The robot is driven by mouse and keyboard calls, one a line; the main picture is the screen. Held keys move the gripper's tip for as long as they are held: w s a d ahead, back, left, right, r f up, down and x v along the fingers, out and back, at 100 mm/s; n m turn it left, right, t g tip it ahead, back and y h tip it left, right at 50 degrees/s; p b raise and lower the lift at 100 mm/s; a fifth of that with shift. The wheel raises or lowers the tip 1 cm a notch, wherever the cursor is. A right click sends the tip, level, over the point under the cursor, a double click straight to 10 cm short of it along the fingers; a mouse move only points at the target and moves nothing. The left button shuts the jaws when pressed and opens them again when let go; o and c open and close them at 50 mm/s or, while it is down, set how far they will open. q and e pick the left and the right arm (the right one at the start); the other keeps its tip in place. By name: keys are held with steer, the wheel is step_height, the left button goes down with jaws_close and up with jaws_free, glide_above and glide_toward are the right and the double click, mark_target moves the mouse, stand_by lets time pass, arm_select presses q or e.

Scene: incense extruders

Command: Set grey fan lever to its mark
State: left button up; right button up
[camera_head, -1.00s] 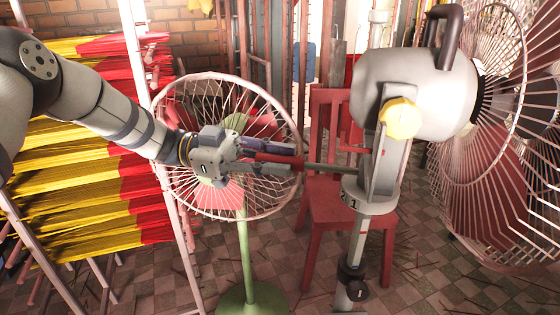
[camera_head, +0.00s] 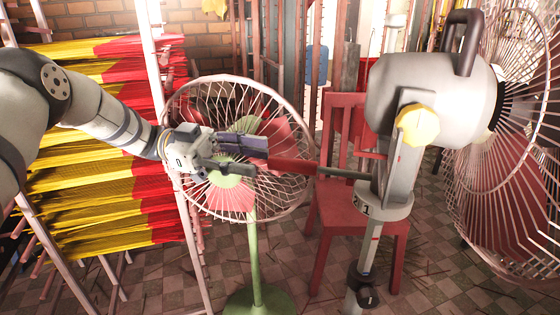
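The grey fan (camera_head: 425,98) stands at the right with a yellow knob (camera_head: 418,125) on its side. Its lever, a grey rod with a red grip (camera_head: 292,165), sticks out to the left from the bracket, nearly level. Dark marks, one like a 1, show on the grey collar (camera_head: 383,207) below the bracket. A small red mark (camera_head: 375,238) is on the post. My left gripper (camera_head: 260,158) is open, its fingers spread just left of the grip's free end, seemingly not holding it. My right gripper is out of view.
A green-stemmed fan (camera_head: 255,250) with a pink cage stands behind my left gripper. A red chair (camera_head: 345,203) is behind the lever. Racks of yellow and red incense sticks (camera_head: 105,200) fill the left. Checkered floor shows below.

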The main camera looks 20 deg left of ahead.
arm_select(q)
steer(key=a, duration=0.4)
steer(key=shift+s+a, duration=0.15)
steer(key=shift+a, duration=0.1)
